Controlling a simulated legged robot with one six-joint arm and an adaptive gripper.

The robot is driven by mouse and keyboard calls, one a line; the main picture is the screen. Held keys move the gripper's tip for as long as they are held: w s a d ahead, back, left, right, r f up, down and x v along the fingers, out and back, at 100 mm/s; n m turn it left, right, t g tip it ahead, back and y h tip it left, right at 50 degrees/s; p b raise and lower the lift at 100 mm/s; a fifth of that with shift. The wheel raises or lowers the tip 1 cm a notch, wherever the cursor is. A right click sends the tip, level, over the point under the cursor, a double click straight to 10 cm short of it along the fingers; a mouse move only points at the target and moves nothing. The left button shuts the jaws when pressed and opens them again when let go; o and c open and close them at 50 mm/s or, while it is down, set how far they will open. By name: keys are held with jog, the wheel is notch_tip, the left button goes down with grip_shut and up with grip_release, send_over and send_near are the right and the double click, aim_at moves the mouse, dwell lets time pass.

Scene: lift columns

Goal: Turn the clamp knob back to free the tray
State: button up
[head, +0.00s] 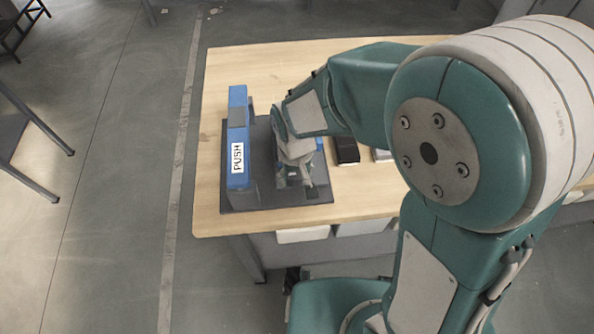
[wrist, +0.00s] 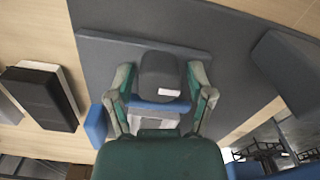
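A dark grey rounded knob (wrist: 160,72) with a small white mark shows in the middle of the wrist view. My gripper (wrist: 163,78) has one finger on each side of it, with narrow gaps showing, so it looks open around the knob. A blue strip and a pale grey part show just below the knob, partly hidden by my gripper. In the head view my gripper (head: 296,183) points down over the dark grey base plate (head: 262,200); it hides the knob there. I cannot make out the tray clearly.
A blue upright bar with a PUSH label (head: 237,157) stands left of my gripper. A black box (head: 345,150) lies on the wooden table (head: 222,215) to the right; it is also in the wrist view (wrist: 40,95). A grey block (wrist: 290,72) stands right of the knob.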

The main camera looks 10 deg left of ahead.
jog(key=shift+r, duration=0.1)
jog(key=shift+r, duration=3.5)
jog(key=s+d+r+m+t, duration=0.2)
jog(key=d+r, duration=0.4)
jog(key=d, duration=0.4)
jog(key=s+d+r+m+t, duration=0.3)
jog(key=s+d+r, duration=0.3)
jog(key=d, duration=0.4)
jog(key=shift+d+r+m+t, duration=0.15)
jog(key=shift+r+m+t, duration=0.15)
jog(key=shift+r+m, duration=0.15)
